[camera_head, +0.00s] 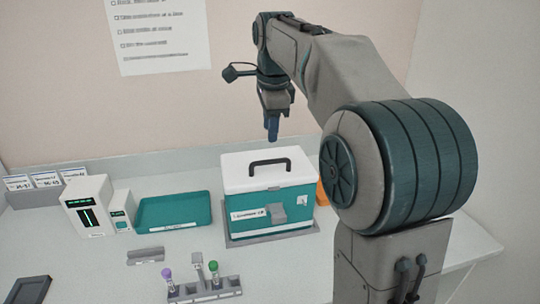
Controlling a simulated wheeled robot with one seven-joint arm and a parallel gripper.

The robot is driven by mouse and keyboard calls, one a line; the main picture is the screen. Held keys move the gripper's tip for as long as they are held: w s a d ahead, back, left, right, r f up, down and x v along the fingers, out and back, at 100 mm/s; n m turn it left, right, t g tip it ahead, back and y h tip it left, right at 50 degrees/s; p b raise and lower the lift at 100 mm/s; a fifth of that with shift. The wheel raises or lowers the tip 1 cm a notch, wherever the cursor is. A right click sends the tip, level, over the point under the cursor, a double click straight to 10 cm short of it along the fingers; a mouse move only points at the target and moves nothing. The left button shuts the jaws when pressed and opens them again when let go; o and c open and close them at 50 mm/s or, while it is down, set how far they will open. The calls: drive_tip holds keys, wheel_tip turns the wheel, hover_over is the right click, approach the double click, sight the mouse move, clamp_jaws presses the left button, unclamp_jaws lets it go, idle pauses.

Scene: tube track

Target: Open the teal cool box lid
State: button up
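The teal cool box (258,217) stands on a grey base on the white bench, right of the middle. Its white lid (240,178) lies flat on top and is closed. A dark handle (269,167) stands up from the lid, and a grey latch (277,205) sits on the front face. My gripper (272,136) points down above the back of the lid, apart from it. I see its fingers nearly edge-on, so I cannot tell whether they are open or shut. Nothing clearly shows between them.
A teal tray (174,226) and a white device (90,207) stand left of the box. A grey rack with capped tubes (204,288) is in front. An orange object (322,194) is partly hidden behind the box's right side. A dark tablet (28,289) lies front left.

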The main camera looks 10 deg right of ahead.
sight(270, 161)
drive_tip(key=f, duration=0.3)
drive_tip(key=w+f, duration=0.1)
drive_tip(key=f, duration=0.5)
drive_tip(key=shift+w, duration=0.4)
drive_tip(key=shift+d, duration=0.1)
clamp_jaws()
